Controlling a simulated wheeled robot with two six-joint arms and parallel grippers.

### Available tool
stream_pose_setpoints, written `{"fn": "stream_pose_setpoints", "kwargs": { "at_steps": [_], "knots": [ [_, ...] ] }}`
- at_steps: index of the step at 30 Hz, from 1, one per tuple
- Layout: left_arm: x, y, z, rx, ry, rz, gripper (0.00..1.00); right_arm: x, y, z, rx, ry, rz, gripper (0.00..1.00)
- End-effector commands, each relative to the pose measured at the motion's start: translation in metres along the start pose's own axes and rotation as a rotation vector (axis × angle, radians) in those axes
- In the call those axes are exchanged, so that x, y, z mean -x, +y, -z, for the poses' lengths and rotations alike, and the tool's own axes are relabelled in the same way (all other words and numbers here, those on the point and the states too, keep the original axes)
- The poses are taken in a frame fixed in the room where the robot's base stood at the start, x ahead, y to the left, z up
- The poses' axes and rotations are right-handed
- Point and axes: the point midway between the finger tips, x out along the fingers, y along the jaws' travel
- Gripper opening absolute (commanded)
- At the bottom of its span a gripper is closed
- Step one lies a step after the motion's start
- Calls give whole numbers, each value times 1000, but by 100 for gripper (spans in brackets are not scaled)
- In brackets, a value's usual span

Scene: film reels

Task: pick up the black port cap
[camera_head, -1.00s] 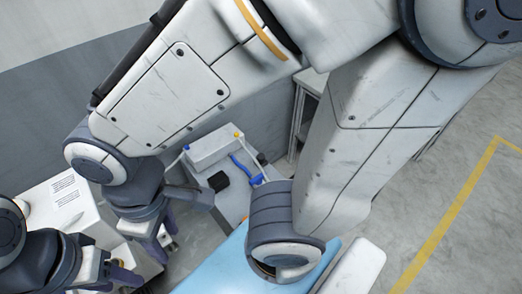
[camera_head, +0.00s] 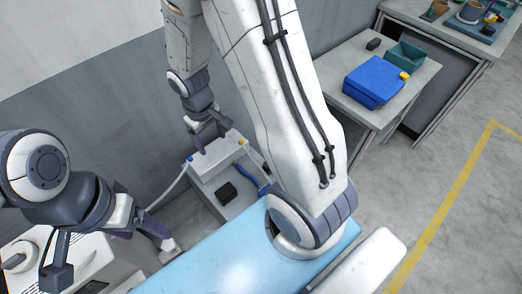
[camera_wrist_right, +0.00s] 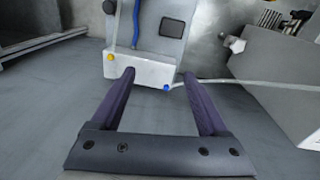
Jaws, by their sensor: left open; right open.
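A small black block (camera_head: 227,192) lies on the grey machine at center left. It also shows near the top of the right wrist view (camera_wrist_right: 172,27). A dark knob (camera_wrist_right: 109,7) sits at that view's top edge. I cannot tell which of these is the black port cap. My right gripper (camera_head: 208,138) is open and empty by the machine's white box; its fingers (camera_wrist_right: 157,80) point at the box from a short way off. My left gripper (camera_head: 146,232) is open at the lower left, away from the black block; its fingertips are partly unclear.
The white box (camera_head: 213,158) has a blue cap (camera_wrist_right: 166,87) with a pale hose and a yellow cap (camera_wrist_right: 111,57). A blue-handled tool (camera_wrist_right: 231,44) lies beside the black block. A table with a blue case (camera_head: 374,80) stands at the upper right. A wall rises behind the machine.

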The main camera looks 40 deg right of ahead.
Motion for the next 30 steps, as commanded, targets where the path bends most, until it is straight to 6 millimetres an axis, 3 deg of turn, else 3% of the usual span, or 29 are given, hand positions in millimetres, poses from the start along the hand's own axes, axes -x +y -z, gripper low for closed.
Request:
{"fn": "stream_pose_setpoints", "kwargs": {
  "at_steps": [1, 3, 6, 10, 13, 19, 30],
  "knots": [
    [14, 1, 1, 0, 0, 0, 74, -16, 29, 1, -59, -23, -2, 78],
    [24, 2, 1, 0, 0, 0, 74, -44, 62, 0, -121, -34, -1, 78],
    [36, 3, 2, 0, 0, 0, 74, -85, 103, -12, -204, -43, 10, 78],
    [47, 3, 2, 1, 0, 0, 74, -129, 137, -35, -289, -47, 34, 78],
    [52, 4, 3, 1, 0, 0, 74, -152, 149, -51, -331, -45, 50, 78],
    [50, 4, 3, 1, 0, 0, 74, -176, 157, -63, -364, -39, 63, 78],
    [5, 0, 0, -1, 0, 0, 74, -220, 154, -64, -365, -39, 63, 78]
  ]
}}
